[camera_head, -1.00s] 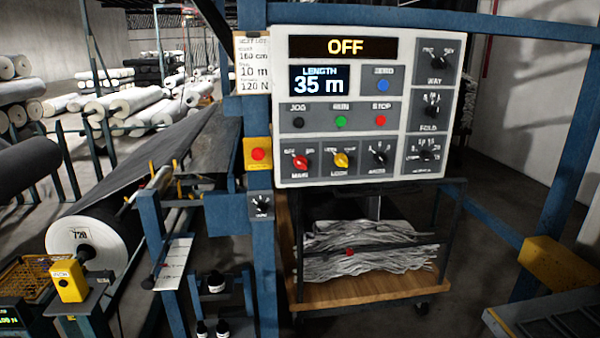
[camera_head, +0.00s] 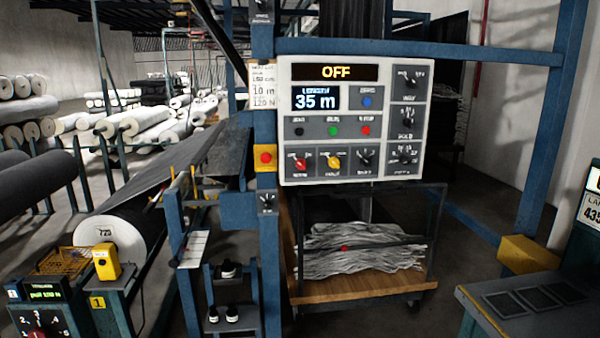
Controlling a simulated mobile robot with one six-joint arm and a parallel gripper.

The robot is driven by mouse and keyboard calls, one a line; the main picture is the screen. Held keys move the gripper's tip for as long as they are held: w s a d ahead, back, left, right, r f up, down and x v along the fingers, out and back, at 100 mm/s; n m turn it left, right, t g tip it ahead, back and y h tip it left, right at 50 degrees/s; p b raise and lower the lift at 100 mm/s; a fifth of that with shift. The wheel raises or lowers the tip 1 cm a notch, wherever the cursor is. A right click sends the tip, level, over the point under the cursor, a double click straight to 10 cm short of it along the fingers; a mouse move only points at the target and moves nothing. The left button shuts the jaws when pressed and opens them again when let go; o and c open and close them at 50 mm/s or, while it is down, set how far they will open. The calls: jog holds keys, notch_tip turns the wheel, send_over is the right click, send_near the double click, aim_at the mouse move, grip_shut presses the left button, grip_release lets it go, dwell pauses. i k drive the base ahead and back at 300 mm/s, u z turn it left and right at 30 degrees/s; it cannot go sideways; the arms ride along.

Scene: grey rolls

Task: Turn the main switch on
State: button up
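The main switch (camera_head: 300,163) is a red rotary knob at the lower left of the white control panel (camera_head: 434,75). Its label is blurred now, and its exact pointer position is hard to tell. The panel's top display (camera_head: 335,72) reads OFF in yellow. The length display (camera_head: 316,98) below it reads 35 m. A yellow knob (camera_head: 333,162) sits just right of the red one. My gripper is not in view.
A red button on a yellow box (camera_head: 265,158) is on the blue post left of the panel. A cart (camera_head: 362,289) with grey cloth stands below the panel. A bench (camera_head: 530,310) is at lower right. A fabric roll (camera_head: 112,236) is at left.

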aim_at(300, 163)
jog(key=z, duration=0.7)
jog(key=k, duration=0.1)
jog(key=u, duration=1.3)
jog(key=i, duration=0.4)
jog(key=u, duration=1.15)
jog(key=i, duration=0.5)
jog(key=z, duration=0.25)
